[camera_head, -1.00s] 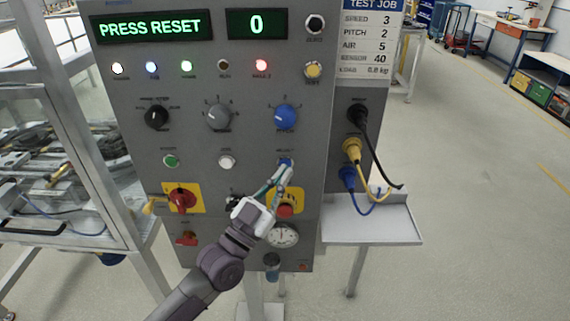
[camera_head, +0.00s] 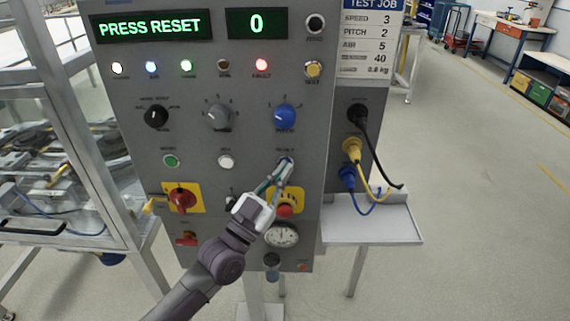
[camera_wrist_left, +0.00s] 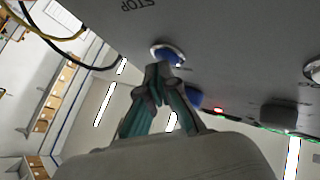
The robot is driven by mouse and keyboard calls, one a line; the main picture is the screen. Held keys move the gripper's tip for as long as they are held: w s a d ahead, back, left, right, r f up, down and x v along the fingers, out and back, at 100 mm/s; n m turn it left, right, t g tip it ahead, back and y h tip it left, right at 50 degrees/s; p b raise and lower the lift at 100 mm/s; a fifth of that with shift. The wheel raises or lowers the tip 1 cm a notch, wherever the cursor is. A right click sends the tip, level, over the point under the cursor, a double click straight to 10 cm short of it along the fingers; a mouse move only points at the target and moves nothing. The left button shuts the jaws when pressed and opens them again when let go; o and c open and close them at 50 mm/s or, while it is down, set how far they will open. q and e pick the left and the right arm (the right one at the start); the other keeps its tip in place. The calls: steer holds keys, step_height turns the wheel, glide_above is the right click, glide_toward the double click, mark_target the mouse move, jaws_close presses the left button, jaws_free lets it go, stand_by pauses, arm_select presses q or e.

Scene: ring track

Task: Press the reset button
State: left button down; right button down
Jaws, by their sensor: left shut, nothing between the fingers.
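The grey control panel (camera_head: 250,110) faces me. Its green display (camera_head: 152,26) reads PRESS RESET. A round blue button (camera_head: 286,160) sits below the blue dial; its label is too small to read surely. My left gripper (camera_head: 283,170) is shut and empty, its fingertips at this button and partly covering it. In the left wrist view, the blue button (camera_wrist_left: 168,51) shows in a pale ring, with the gripper tips (camera_wrist_left: 159,72) right at its edge. I cannot tell whether it is pushed in. My right gripper is not in view.
A red stop button (camera_head: 285,211) on a yellow plate lies just below the fingers. The blue dial (camera_head: 285,117) is above. A white button (camera_head: 226,161) is to the left. Plugged cables (camera_head: 362,150) hang at the right over a small shelf (camera_head: 372,226).

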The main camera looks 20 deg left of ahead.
arm_select(q)
steer(key=shift+w, duration=0.15)
stand_by(0.5)
steer(key=shift+s+d+p, duration=0.2)
steer(key=shift+s+p, duration=0.2)
steer(key=shift+s, duration=0.4)
steer(key=s+p, duration=0.1)
steer(key=s, duration=0.1)
steer(key=s+d+p, duration=0.1)
steer(key=s, duration=0.1)
steer(key=shift+s+d, duration=0.15)
steer(key=shift+s, duration=0.25)
stand_by(0.4)
